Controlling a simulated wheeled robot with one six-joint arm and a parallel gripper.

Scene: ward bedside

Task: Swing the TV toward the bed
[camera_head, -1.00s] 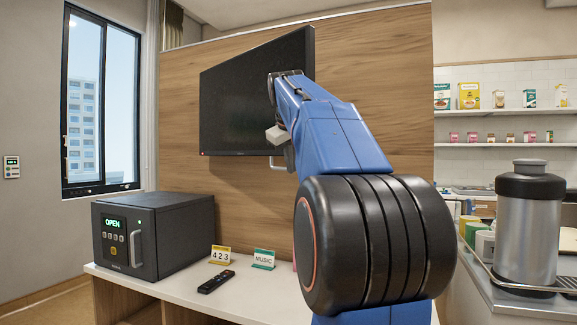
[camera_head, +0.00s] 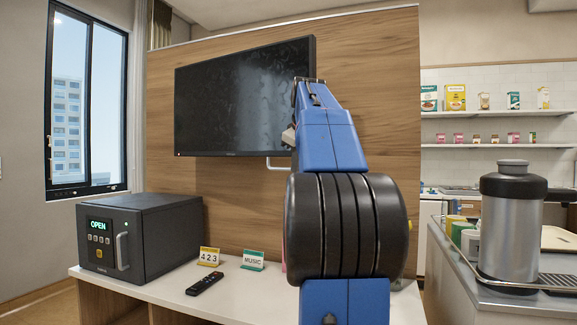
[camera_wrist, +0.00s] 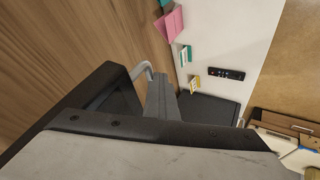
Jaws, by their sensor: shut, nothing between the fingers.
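The wall TV (camera_head: 235,100) is a black flat screen on the wooden panel, facing nearly toward me, its right side slightly nearer. A pale bar handle (camera_head: 276,166) hangs under its lower right edge; it also shows in the wrist view (camera_wrist: 141,69) beside the TV's dark edge (camera_wrist: 105,82). My gripper (camera_head: 289,137) is at the TV's lower right, mostly hidden behind my blue arm. In the wrist view its grey fingers (camera_wrist: 161,85) are shut and empty, right next to the handle. I cannot tell whether they touch it. The bed is not in view.
A white counter (camera_head: 240,300) below holds a black safe (camera_head: 165,235) reading OPEN, a remote (camera_head: 205,284), a 423 card (camera_head: 209,257) and a MUSIC card (camera_head: 253,261). A steel flask (camera_head: 508,230) stands on the right counter. A window (camera_head: 88,100) is at left.

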